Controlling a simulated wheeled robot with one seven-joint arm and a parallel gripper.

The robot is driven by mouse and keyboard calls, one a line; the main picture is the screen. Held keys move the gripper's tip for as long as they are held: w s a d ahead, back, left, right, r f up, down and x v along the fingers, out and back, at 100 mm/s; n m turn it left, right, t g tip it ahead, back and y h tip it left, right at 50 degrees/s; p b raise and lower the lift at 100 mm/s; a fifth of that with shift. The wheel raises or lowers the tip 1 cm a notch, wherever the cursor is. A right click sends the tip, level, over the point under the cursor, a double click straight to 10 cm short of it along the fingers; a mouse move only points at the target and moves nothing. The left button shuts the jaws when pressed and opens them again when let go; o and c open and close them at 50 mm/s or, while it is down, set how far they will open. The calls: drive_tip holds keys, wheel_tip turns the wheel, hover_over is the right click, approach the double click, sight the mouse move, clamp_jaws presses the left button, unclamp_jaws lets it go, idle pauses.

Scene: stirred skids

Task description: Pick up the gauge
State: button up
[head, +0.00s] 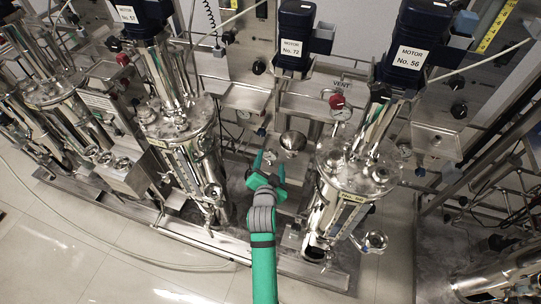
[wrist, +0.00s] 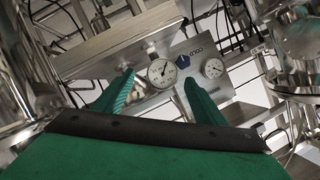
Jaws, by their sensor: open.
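In the wrist view a round white-faced gauge (wrist: 162,72) with a dark needle sits on a grey metal panel (wrist: 150,103). A second, similar gauge (wrist: 214,68) is to its right on the same panel. I cannot tell which one the task means. My gripper (wrist: 159,77) is open, its green fingers pointing at the panel. The first gauge appears between the fingertips, with nothing held; the gap in depth is unclear. In the head view my gripper (head: 269,160) reaches between two steel vessels.
A steel vessel (head: 178,122) stands left of my gripper and another (head: 345,178) stands close on its right. A steel bowl-shaped part (head: 293,141) is just beyond. Pipes and cables crowd the back. Open tiled floor (head: 90,240) lies at the front left.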

sight(270, 157)
drive_tip(key=shift+a+x, duration=0.2)
drive_tip(key=shift+x, duration=2.55)
drive_tip(key=shift+d+r, duration=0.1)
drive_tip(key=shift+d, duration=0.05)
drive_tip(key=shift+s, duration=0.1)
drive_tip(key=shift+c, duration=0.9)
drive_tip(key=shift+s+a, duration=0.1)
drive_tip(key=shift+a, duration=0.15)
drive_tip(key=c, duration=1)
